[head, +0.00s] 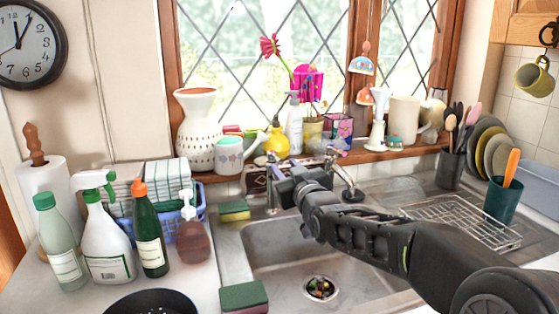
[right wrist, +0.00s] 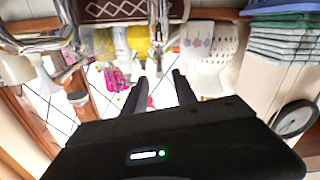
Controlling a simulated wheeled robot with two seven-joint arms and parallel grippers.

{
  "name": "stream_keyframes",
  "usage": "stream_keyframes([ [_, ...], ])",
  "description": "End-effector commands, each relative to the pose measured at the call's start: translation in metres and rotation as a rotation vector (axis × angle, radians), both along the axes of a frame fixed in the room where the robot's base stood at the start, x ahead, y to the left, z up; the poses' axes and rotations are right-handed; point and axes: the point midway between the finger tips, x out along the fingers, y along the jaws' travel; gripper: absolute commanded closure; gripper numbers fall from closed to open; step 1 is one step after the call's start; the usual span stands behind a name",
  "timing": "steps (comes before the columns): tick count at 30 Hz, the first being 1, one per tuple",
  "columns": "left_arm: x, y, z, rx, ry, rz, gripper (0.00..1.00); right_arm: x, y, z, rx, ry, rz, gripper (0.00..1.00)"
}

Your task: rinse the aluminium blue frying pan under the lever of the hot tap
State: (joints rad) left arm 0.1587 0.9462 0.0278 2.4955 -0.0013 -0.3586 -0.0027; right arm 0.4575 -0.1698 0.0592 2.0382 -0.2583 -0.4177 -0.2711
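A dark-inside frying pan (head: 150,303) shows at the bottom edge of the head view, left of the sink (head: 330,245); most of it is cut off and its outer colour is hidden. My right gripper (head: 284,184) is over the back edge of the sink, in front of the tap fittings. In the right wrist view the fingers (right wrist: 157,80) are apart with nothing between them. Chrome tapware (head: 350,190) stands just right of the gripper, and a chrome piece (right wrist: 160,20) shows beyond the fingers in the wrist view. I cannot tell which lever is hot. My left gripper is out of view.
Several bottles, including a white spray bottle (head: 107,240), stand left of the sink. Sponges lie at its left rim (head: 243,297). A wire rack (head: 465,222) and a teal utensil cup (head: 502,201) are on the right. The sill holds a vase (head: 198,130) and ornaments.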

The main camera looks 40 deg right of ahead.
Motion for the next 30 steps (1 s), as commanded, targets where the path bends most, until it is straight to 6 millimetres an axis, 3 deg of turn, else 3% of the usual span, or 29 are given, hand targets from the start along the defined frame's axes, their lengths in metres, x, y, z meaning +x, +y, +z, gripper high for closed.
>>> stream_keyframes([
  [9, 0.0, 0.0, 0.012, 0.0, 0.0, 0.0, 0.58, 0.044, -0.015, 0.0, 0.002, 0.002, 0.0, 0.66],
  [20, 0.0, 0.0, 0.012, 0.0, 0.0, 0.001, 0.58, 0.05, -0.017, 0.0, 0.0, 0.001, -0.001, 0.66],
  [30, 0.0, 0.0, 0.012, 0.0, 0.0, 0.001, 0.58, 0.05, -0.017, 0.0, 0.0, 0.001, -0.001, 0.93],
])
